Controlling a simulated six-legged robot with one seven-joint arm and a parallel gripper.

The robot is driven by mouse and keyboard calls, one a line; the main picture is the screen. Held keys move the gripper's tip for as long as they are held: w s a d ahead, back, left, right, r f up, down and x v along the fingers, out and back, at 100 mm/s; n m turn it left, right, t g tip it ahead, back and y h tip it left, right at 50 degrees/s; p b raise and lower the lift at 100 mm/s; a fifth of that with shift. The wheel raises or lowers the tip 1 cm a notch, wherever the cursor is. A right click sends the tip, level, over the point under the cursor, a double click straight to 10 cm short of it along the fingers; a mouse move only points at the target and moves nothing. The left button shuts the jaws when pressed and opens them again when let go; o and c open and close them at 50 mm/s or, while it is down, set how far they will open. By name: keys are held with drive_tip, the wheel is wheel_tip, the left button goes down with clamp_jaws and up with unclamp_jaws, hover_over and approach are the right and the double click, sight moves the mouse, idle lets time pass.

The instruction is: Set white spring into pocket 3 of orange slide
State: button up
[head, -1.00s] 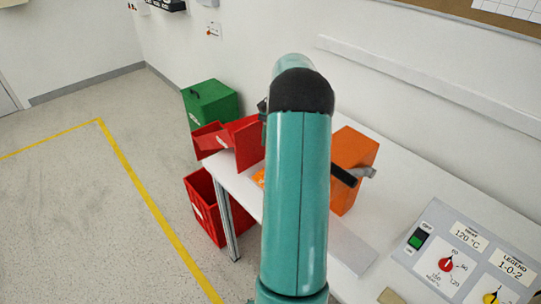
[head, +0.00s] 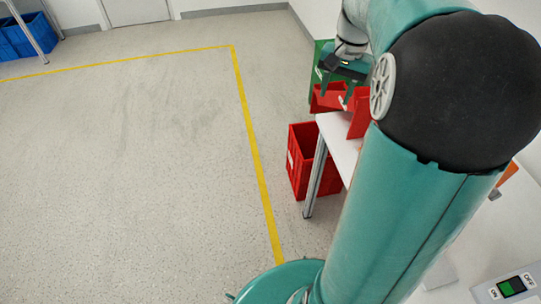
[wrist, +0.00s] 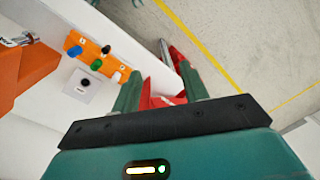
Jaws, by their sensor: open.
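In the wrist view an orange strip (wrist: 95,50), which looks like the orange slide, lies on the white table. Small blue, green and dark pieces sit on it, and a small white piece (wrist: 118,76) is at its near end. I cannot tell whether that is the white spring, nor read the pocket numbers. My gripper (wrist: 160,88) is open and empty, with its fingers spread above and to the right of the strip.
A red bin (head: 328,98) stands at the table's far end, with a green box (head: 319,65) behind it. A red crate (head: 308,172) is on the floor. A grey plate with a black knob (wrist: 84,85) and an orange housing (wrist: 30,68) are near the strip.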

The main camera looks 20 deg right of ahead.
drive_tip(key=s+a+n+t, duration=0.2)
drive_tip(key=s+a+n, duration=0.2)
drive_tip(key=a, duration=0.8)
drive_tip(key=s+a+n+t, duration=0.3)
drive_tip(key=s+a+n, duration=0.2)
drive_tip(key=s+a, duration=0.4)
drive_tip(key=a, duration=0.2)
drive_tip(key=shift+s+a+r+n+h, duration=0.15)
drive_tip(key=shift+a+r+n+h, duration=0.15)
drive_tip(key=shift+a+r+h, duration=0.1)
drive_tip(key=shift+c, duration=0.8)
